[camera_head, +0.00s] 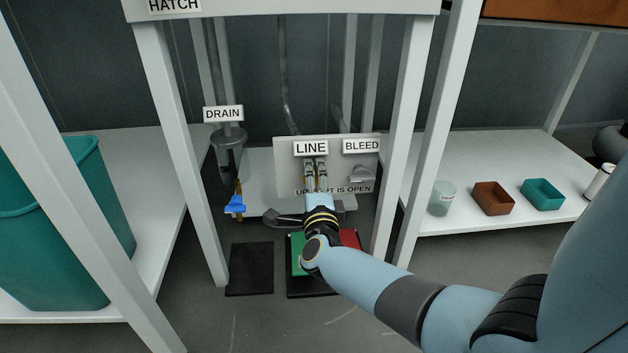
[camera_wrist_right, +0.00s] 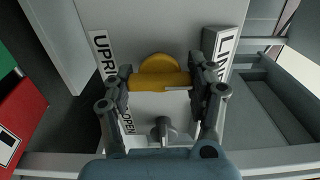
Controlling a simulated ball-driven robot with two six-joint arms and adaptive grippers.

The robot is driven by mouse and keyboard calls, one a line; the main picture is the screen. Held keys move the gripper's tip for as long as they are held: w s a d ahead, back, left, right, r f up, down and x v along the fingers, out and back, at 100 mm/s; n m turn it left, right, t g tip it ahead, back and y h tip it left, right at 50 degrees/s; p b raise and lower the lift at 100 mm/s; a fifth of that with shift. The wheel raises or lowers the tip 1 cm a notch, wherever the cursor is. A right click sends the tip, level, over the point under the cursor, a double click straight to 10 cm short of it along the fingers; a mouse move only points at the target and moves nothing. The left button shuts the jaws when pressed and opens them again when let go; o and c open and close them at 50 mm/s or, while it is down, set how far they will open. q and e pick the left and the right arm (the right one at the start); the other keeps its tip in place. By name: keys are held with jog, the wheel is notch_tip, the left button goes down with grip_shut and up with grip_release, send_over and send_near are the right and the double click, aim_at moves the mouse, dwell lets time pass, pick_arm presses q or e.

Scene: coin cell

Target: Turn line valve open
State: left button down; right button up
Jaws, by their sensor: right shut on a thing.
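The line valve's yellow handle (camera_wrist_right: 160,80) sits between the fingers of my right gripper (camera_wrist_right: 161,76) in the right wrist view. The fingers are shut on it from both sides. The handle's bar runs across the direction of the "UPRIGHT IS OPEN" lettering. In the head view my right gripper (camera_head: 315,170) is at the valve panel (camera_head: 287,152), just below the LINE sign (camera_head: 311,148). There the gripper mostly hides the handle and part of the lettering. The LINE sign also shows in the right wrist view (camera_wrist_right: 222,48). My left gripper is not in view.
The BLEED sign (camera_head: 362,146) is right of LINE. The DRAIN sign (camera_head: 223,114) and a blue handle (camera_head: 235,205) are to the left. White frame posts stand both sides. A brown bin (camera_head: 493,198) and teal bin (camera_head: 543,193) sit on the right shelf.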

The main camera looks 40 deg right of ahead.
jog(key=shift+f, duration=0.1)
jog(key=o, duration=1.2)
jog(key=v, duration=1.2)
